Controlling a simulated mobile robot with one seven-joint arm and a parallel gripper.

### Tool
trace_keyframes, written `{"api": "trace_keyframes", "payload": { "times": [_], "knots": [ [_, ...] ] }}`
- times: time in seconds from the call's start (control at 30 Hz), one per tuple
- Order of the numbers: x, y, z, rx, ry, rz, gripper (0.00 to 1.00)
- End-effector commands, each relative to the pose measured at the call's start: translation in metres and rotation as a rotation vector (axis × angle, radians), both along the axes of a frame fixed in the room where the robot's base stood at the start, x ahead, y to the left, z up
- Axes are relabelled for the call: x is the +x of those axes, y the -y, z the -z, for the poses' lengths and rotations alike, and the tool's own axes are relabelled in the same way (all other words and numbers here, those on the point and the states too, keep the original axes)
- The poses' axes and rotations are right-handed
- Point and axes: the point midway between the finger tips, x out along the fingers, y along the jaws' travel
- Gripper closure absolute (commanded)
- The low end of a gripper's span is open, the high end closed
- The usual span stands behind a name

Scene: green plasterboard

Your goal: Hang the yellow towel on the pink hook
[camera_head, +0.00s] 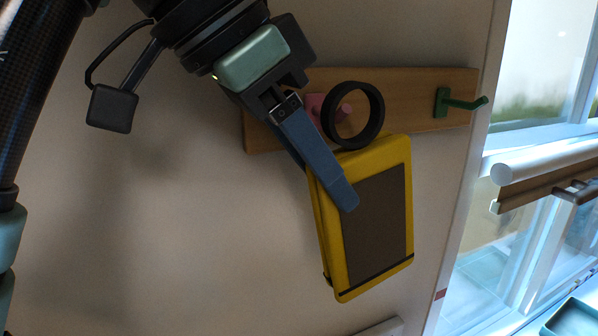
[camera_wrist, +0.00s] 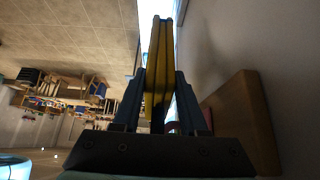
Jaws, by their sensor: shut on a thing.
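The yellow towel (camera_head: 398,150) looks like a flat yellow slab with a brown panel, a dark band along its bottom and a black ring on top. It hangs tilted in front of the wall. My gripper (camera_head: 340,192) is shut on it, one blue finger lying across its left front. In the wrist view, the towel (camera_wrist: 158,60) stands between both fingers of my gripper (camera_wrist: 158,88). The pink hook (camera_head: 315,104) is on the wooden board, partly behind my gripper and the ring. Its tip shows through the ring opening; I cannot tell whether the ring is around it.
The wooden board (camera_head: 416,112) is fixed to the wall and also shows in the wrist view (camera_wrist: 240,115). A green hook (camera_head: 443,102) is on its right end. A window with a white rail (camera_head: 540,158) is at the right. The wall below the board is clear.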

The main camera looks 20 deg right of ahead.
Motion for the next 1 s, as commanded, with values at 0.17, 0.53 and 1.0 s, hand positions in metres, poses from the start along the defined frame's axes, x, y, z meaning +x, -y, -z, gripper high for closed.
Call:
{"api": "trace_keyframes", "payload": {
  "times": [0.17,0.53,1.0],
  "knots": [
    [0.007,0.000,0.000,0.000,0.000,-0.001,1.00],
    [0.022,0.000,0.000,0.000,-0.001,-0.001,1.00],
    [0.033,-0.002,-0.001,-0.004,0.003,-0.004,1.00]
  ]
}}
